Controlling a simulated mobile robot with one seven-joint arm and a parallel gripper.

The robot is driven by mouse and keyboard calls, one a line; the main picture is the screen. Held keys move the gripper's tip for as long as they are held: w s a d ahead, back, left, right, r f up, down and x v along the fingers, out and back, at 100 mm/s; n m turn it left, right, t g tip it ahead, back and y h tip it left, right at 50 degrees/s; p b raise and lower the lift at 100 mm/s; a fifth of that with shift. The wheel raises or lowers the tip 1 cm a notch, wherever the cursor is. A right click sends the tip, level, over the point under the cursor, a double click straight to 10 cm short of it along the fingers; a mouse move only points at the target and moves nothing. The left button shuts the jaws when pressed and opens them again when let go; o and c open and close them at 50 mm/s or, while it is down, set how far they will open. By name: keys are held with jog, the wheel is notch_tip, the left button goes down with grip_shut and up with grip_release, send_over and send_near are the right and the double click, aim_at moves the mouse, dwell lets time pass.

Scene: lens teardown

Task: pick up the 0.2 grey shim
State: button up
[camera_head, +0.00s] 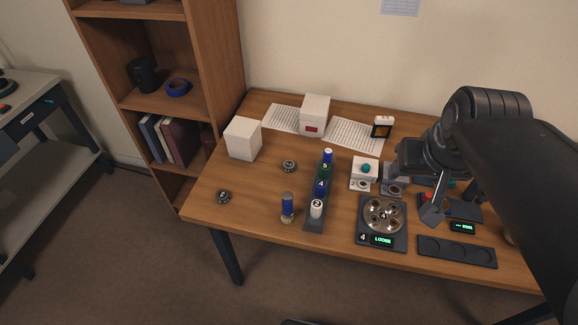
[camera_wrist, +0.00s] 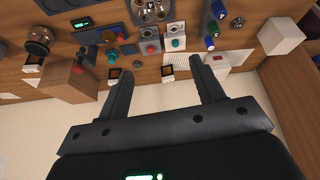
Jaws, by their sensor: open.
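I cannot make out the 0.2 grey shim for certain in either view. My gripper (camera_wrist: 159,66) is open in the wrist view, with its two dark fingers apart and nothing held between them. It hangs above the back right part of the table. Beyond the fingers are small white holders with dark, orange-edged fronts, one of them a holder (camera_wrist: 167,71) seen between the fingertips. A similar holder (camera_head: 383,127) stands at the back of the table in the head view. My arm hides part of the table's right side in the head view.
A round metal fixture reading LOOSE (camera_head: 383,216) and a dark tray with round recesses (camera_head: 457,251) lie near the front. A rack of numbered bottles (camera_head: 314,224) stands left of them. White boxes (camera_head: 243,138) are at the back left.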

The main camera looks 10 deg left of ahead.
jog(key=w+a+f+n+g, duration=0.1)
jog(key=w+a+f+n, duration=0.1)
jog(key=w+a, duration=0.6)
jog(key=n+g, duration=0.3)
jog(key=n, duration=0.2)
send_over(289, 164)
jog(key=s, duration=0.1)
jog(key=shift+y, duration=0.4)
notch_tip(289, 164, down, 21)
jog(key=shift+d+f, duration=0.1)
jog(key=shift+w+f, duration=0.2)
jog(key=shift+f, duration=1.4)
jog(key=shift+w+f, duration=0.15)
jog(key=shift+f, duration=1.4)
jog(key=c, duration=1.1)
